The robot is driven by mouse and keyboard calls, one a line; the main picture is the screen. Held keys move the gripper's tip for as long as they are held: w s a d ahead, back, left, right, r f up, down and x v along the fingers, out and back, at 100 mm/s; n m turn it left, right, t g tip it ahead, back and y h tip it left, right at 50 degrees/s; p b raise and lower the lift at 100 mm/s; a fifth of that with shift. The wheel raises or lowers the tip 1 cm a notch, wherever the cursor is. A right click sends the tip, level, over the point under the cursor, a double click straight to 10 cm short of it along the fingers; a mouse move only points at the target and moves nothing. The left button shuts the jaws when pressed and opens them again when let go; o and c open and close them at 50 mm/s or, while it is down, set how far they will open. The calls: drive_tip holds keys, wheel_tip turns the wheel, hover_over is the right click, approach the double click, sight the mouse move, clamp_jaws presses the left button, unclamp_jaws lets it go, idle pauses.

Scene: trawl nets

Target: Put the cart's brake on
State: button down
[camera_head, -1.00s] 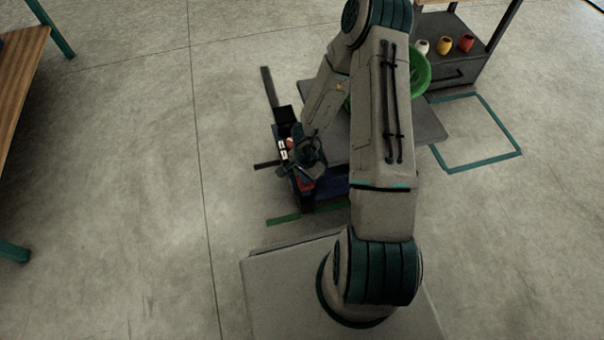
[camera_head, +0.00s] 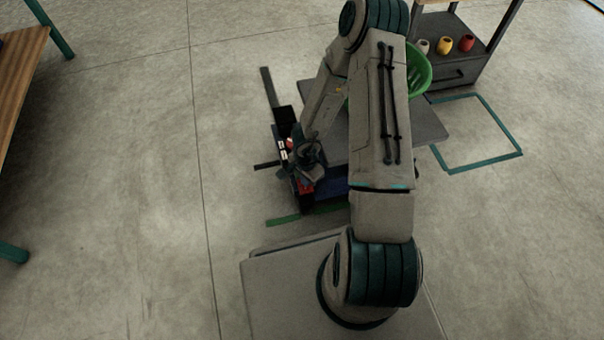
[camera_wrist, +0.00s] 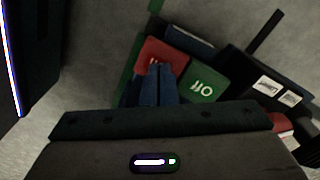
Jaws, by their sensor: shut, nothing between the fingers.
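The cart's grey deck (camera_head: 428,122) shows behind my arm in the head view, with a dark blue part (camera_head: 332,187) at its near end. In the wrist view a red pedal (camera_wrist: 172,50) and a green pedal (camera_wrist: 206,84) sit side by side; the green one has white marks, and the red one's marks are partly covered. The red pedal also shows in the head view (camera_head: 305,187). My gripper (camera_wrist: 160,72) is shut and empty, its fingertips over the red pedal. I cannot tell whether they touch it or whether the pedal is down.
A dark box with white labels (camera_wrist: 267,85) lies right of the pedals. A green basket (camera_head: 420,72) is on the deck, partly behind my arm. A shelf unit with several cups (camera_head: 445,46) stands at the back right. Open floor lies to the left, before a wooden table (camera_head: 18,75).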

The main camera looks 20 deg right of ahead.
wheel_tip(320, 180, up, 7)
drive_tip(key=p, duration=0.8)
idle(0.4)
